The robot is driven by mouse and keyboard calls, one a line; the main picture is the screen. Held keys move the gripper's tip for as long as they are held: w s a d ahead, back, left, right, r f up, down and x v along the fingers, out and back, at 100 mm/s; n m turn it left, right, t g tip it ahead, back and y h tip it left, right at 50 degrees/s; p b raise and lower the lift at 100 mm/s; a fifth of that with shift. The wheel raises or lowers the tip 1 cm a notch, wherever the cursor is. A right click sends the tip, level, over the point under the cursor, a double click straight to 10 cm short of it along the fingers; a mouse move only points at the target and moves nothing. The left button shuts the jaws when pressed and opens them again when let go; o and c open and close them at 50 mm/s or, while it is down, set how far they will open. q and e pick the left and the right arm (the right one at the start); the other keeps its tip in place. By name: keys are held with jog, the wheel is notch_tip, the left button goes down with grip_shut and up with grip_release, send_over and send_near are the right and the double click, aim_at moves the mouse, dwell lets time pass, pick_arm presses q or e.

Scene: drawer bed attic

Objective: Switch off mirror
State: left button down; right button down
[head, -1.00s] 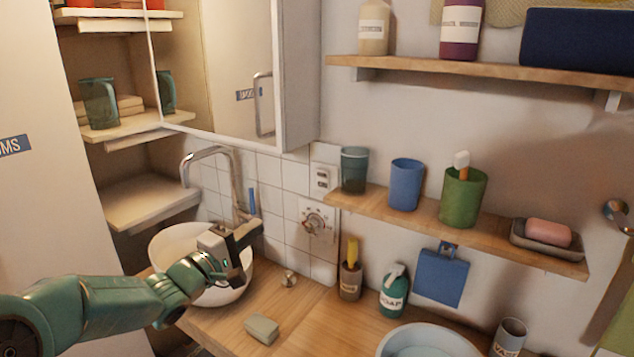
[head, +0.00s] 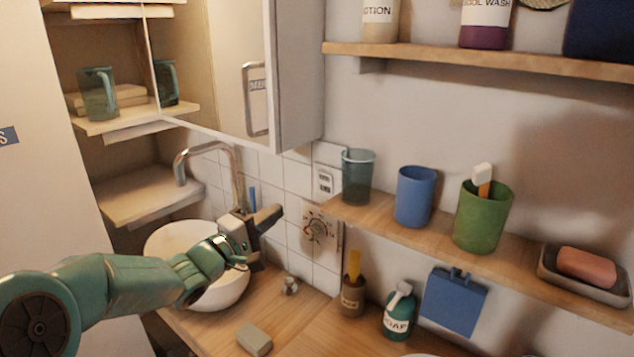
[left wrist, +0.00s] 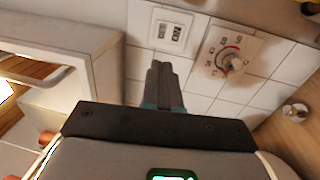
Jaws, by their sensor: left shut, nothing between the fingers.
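A white plate with two small dark rockers (head: 325,183) is on the tiled wall right below the cabinet; the plate also shows in the left wrist view (left wrist: 172,31). My left gripper (head: 280,211) is shut and empty, in front of the tiles, below and left of the plate. In the left wrist view its fingers (left wrist: 161,66) point toward the plate, apart from it. My right gripper is not in view.
A round dial (head: 319,229) is below the switch plate. A tap (head: 236,170) and white basin (head: 215,293) are by my left arm. A wooden shelf (head: 345,210) with cups juts out on the right.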

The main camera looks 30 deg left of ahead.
pick_arm(q)
jog(key=p, duration=0.3)
send_near(323, 178)
jog(key=w, duration=0.4)
jog(key=w+r, duration=0.1)
jog(key=w, duration=0.1)
jog(key=shift+w+d, duration=0.3)
jog(key=shift+w, duration=0.05)
